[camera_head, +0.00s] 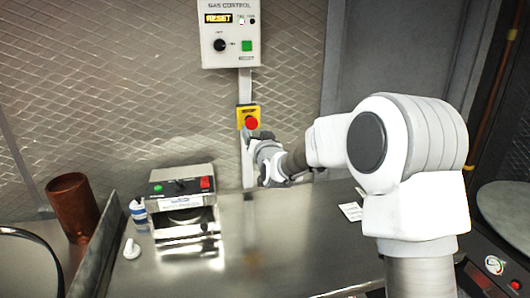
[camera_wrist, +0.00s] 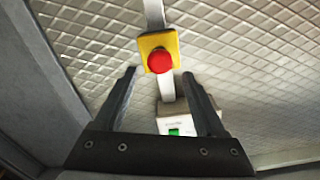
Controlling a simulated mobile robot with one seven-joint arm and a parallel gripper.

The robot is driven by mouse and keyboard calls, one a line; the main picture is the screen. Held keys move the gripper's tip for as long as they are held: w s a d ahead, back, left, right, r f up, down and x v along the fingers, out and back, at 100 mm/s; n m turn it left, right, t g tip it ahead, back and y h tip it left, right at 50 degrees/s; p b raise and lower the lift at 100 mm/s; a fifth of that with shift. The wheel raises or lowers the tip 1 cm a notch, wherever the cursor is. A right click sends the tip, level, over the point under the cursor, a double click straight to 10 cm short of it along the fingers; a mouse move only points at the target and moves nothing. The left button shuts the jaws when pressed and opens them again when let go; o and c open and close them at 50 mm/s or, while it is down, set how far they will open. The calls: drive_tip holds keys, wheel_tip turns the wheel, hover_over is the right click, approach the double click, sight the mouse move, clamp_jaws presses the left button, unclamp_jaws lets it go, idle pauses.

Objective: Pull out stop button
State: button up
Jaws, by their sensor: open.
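The stop button (camera_head: 252,123) is a red knob on a yellow box (camera_head: 242,111) fixed to the quilted metal wall, below the gas control panel. My gripper (camera_head: 262,140) is just below and in front of the button in the head view. In the wrist view my gripper (camera_wrist: 159,73) is open and empty, one finger to each side. I cannot tell how far the fingertips are from the knob.
The gas control panel (camera_head: 229,52) reads RESET and hangs above the button. A metal appliance (camera_head: 183,189) with green and red switches stands on the steel counter (camera_head: 285,226). A white bottle (camera_head: 139,213) and a copper cylinder (camera_head: 72,207) are at the left.

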drive_tip(key=b+v, duration=0.1)
drive_tip(key=v, duration=1)
drive_tip(key=shift+b, duration=0.4)
drive_tip(key=shift+d+r, duration=0.1)
drive_tip(key=s+d+f+g+h, duration=0.1)
drive_tip(key=s+d+g, duration=0.3)
drive_tip(key=s, duration=0.7)
drive_tip(key=s+d+f+g+h, duration=0.2)
drive_tip(key=s+d, duration=0.5)
drive_tip(key=s, duration=0.5)
drive_tip(key=s+d+f+g+h, duration=0.2)
drive_tip(key=s+d+g, duration=0.3)
drive_tip(key=s, duration=0.7)
drive_tip(key=shift+s+d+f+g, duration=0.25)
drive_tip(key=shift+d+f+g, duration=0.15)
drive_tip(key=shift+f, duration=0.05)
drive_tip(key=shift+c, duration=0.3)
